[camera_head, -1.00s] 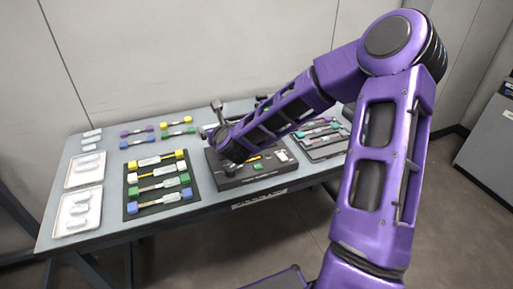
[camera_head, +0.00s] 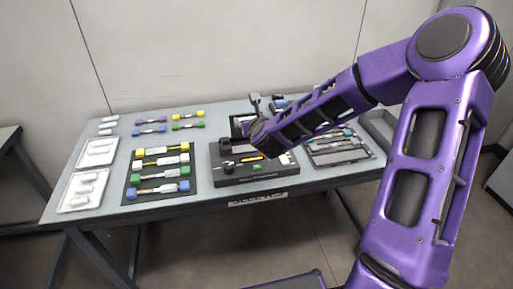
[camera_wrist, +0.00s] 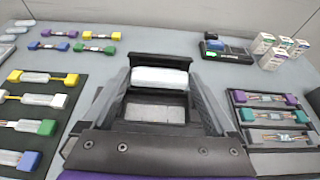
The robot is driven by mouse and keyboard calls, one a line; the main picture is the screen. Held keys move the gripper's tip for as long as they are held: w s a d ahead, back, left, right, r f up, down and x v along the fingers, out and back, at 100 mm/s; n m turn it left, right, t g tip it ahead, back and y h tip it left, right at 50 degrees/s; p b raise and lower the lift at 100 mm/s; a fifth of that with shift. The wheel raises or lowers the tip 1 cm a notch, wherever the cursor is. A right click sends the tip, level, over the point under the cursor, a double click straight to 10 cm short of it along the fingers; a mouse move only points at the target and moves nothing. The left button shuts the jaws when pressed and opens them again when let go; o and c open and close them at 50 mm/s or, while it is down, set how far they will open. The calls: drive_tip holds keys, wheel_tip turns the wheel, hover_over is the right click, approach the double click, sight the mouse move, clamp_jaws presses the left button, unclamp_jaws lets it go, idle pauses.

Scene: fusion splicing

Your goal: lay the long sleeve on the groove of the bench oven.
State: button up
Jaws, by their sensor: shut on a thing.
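A pale white sleeve (camera_wrist: 160,78) lies crosswise between the fingertips of my gripper (camera_wrist: 158,82) in the wrist view. My gripper is shut on it. In the head view my gripper (camera_head: 256,132) is over the back part of a black bench unit (camera_head: 230,174), which looks like the bench oven. An orange strip and a green mark show on the unit's top. In the head view the held sleeve is hidden by my arm. I cannot make out the groove, or whether the sleeve touches the unit.
A dark mat (camera_head: 133,182) with several capped pieces lies left of the unit. Two white trays (camera_head: 67,206) with sleeves lie at far left. Another mat (camera_head: 315,160) lies right of the unit. A small black device (camera_wrist: 232,55) and small boxes (camera_wrist: 272,58) stand behind.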

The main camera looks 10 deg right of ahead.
sight(252, 153)
wheel_tip(252, 153, down, 10)
drive_tip(key=shift+r+b, duration=0.1)
drive_tip(key=shift+b, duration=1.15)
drive_tip(key=o, duration=0.9)
drive_tip(key=shift+d+f, duration=0.1)
drive_tip(key=shift+f, duration=0.1)
drive_tip(key=shift+o, duration=0.2)
drive_tip(key=shift+r, duration=0.1)
drive_tip(key=shift+s+r, duration=0.2)
drive_tip(key=shift+s, duration=0.05)
drive_tip(key=p+v, duration=0.2)
drive_tip(key=v, duration=0.9)
drive_tip(key=shift+s, duration=0.2)
drive_tip(key=shift+r, duration=0.1)
